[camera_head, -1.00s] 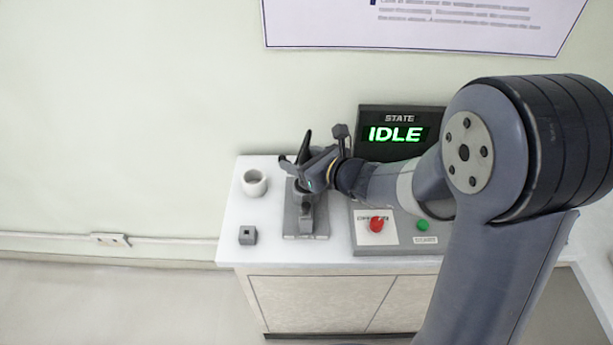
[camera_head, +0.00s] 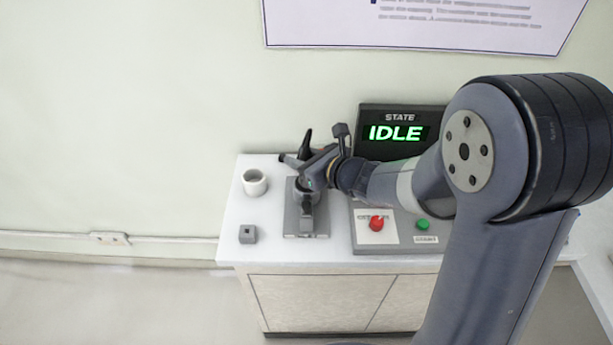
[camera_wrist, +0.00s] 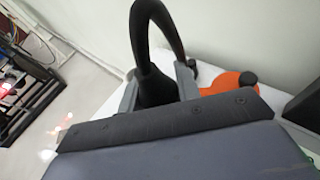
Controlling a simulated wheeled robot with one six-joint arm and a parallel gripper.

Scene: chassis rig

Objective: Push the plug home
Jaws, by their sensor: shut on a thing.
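The black plug (camera_wrist: 155,88) has a thick black cable that loops up from it in the wrist view. My gripper (camera_wrist: 158,80) is shut on the plug, with one grey finger on each side. In the head view my gripper (camera_head: 307,188) is over a grey fixture (camera_head: 305,222) on a base plate on the white counter. The black cable (camera_head: 306,146) rises beside the gripper there. The gripper covers the plug's lower end and the upper part of the fixture, so I cannot tell how deep the plug sits.
A white cup (camera_head: 254,183) and a small grey block with a hole (camera_head: 247,234) stand to the left on the counter (camera_head: 270,245). To the right is a console with a red knob (camera_head: 376,223), a green button (camera_head: 423,225) and a screen (camera_head: 391,134) reading IDLE.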

